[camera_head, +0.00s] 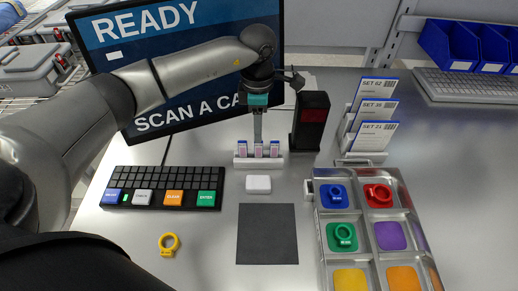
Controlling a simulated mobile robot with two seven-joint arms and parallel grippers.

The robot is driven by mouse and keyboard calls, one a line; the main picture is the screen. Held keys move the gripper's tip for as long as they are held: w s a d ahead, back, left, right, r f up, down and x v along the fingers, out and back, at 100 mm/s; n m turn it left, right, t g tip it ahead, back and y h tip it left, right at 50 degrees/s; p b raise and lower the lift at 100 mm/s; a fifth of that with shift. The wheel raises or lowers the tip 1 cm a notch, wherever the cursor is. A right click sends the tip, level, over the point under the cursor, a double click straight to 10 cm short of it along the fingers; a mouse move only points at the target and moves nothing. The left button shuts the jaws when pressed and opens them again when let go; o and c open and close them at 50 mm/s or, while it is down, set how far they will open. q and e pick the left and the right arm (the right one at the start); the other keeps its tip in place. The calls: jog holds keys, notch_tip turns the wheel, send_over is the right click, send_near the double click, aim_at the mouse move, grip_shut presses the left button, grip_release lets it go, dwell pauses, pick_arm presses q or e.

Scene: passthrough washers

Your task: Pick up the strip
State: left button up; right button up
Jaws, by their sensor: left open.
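A strip of three pink-and-white pieces with blue tops (259,149) stands upright in a white holder (245,162) in the middle of the table. My left gripper (258,138) reaches down from above, with its fingers just over and behind the middle piece. It is open. The fingers overlap each other in this view, and I cannot tell whether they touch the strip. My right gripper is not in view.
A black scanner-like block (310,121) stands close to the gripper's right. A monitor (180,60) is behind. A small white block (258,184) and dark mat (267,234) lie in front. A keypad (163,187), yellow ring (169,244), card rack (352,145) and washer tray (359,205) surround them.

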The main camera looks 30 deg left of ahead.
aim_at(258, 147)
pick_arm(q)
notch_tip(258, 147, down, 8)
jog(key=shift+r+p, duration=0.2)
jog(key=shift+p, duration=0.1)
grip_shut()
dwell(0.3)
dwell(0.4)
